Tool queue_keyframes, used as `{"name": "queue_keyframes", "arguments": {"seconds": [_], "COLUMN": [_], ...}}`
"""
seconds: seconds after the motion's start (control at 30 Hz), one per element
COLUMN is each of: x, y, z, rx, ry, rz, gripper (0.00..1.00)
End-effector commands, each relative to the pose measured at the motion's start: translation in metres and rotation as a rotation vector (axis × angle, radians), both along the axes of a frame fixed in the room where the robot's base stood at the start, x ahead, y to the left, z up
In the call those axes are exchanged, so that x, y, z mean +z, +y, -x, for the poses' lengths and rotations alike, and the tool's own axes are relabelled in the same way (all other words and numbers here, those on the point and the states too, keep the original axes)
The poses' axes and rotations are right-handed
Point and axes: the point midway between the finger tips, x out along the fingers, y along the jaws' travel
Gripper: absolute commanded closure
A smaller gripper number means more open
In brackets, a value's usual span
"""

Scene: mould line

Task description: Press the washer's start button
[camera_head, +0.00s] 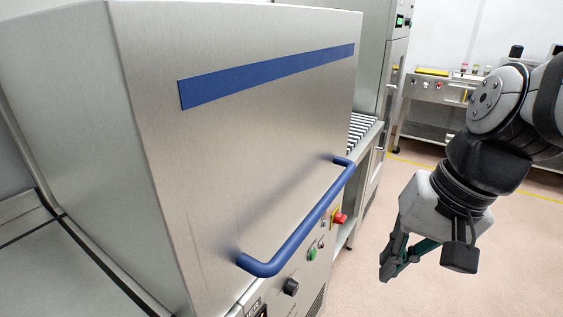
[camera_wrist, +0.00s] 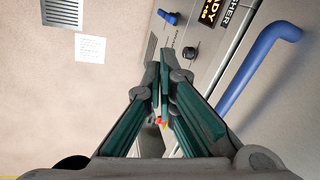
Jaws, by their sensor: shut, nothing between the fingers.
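The washer (camera_head: 230,160) is a steel machine with a blue stripe and a blue bar handle (camera_head: 300,235); the handle also shows in the wrist view (camera_wrist: 258,65). On the front panel below the handle is a green button (camera_head: 312,255), its label too small to read. My gripper (camera_head: 386,276) is shut and empty, to the right of the panel and apart from it in the head view. In the wrist view my gripper's fingertips (camera_wrist: 160,70) point along the panel and the green button is not visible, perhaps behind the fingers.
A black knob (camera_head: 291,287) and a red emergency button (camera_head: 340,218) flank the green button. The wrist view shows a lit display (camera_wrist: 218,12) and a blue knob (camera_wrist: 168,17). A bench (camera_head: 440,90) stands at the back right. The floor right of the washer is clear.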

Motion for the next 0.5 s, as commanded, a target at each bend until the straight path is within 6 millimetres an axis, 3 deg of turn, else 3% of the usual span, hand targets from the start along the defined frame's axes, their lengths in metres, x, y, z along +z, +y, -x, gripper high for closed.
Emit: {"name": "queue_keyframes", "arguments": {"seconds": [0.03,0.5], "x": [-0.022,-0.155], "y": [-0.001,-0.014], "z": [-0.015,-0.121], "rx": [-0.049,-0.499], "ry": [0.038,0.286], "rz": [-0.04,-0.395], "gripper": [1.0,1.0]}}
